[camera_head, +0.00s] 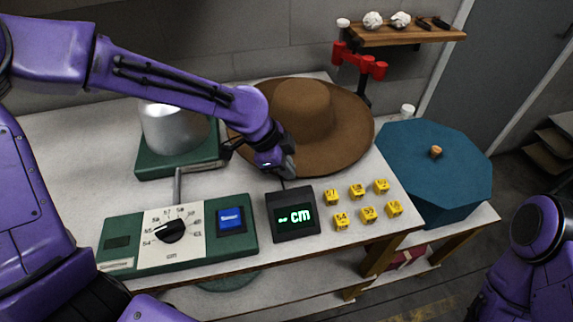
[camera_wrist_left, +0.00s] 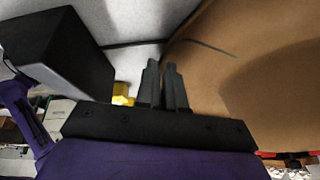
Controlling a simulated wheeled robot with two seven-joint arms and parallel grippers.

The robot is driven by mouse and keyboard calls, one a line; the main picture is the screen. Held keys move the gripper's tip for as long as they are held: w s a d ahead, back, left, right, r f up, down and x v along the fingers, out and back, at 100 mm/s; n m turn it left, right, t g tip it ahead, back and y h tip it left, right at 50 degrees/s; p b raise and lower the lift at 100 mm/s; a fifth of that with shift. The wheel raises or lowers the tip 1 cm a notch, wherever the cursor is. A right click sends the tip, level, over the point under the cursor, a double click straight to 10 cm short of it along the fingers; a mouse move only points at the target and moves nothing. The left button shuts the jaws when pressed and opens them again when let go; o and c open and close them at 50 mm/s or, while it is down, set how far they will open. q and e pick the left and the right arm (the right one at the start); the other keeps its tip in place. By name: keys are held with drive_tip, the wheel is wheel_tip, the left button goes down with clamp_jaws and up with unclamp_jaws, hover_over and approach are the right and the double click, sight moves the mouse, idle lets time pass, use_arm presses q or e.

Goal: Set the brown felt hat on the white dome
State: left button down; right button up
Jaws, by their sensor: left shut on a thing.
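The brown felt hat (camera_head: 303,108) sits at the back of the white table, crown up, with a wide brim. My left gripper (camera_head: 284,172) is at the brim's front edge and is shut on it. In the left wrist view, the dark fingers (camera_wrist_left: 166,82) are close together, and the hat's brown underside (camera_wrist_left: 235,75) fills the right side. The pale, silvery white dome (camera_head: 172,128) stands on a green base to the left of the hat, bare on top, partly hidden by my left arm. My right gripper is not in view.
A blue octagonal box (camera_head: 440,170) is at right. A red-armed stand (camera_head: 360,65) is behind the hat.

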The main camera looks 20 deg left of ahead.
use_arm(q)
drive_tip(key=c, duration=1.2)
unclamp_jaws()
drive_tip(key=shift+o, duration=0.2)
drive_tip(key=p+v, duration=0.3)
drive_tip(key=v, duration=0.7)
drive_tip(key=shift+r, duration=0.3)
drive_tip(key=shift+s, duration=0.1)
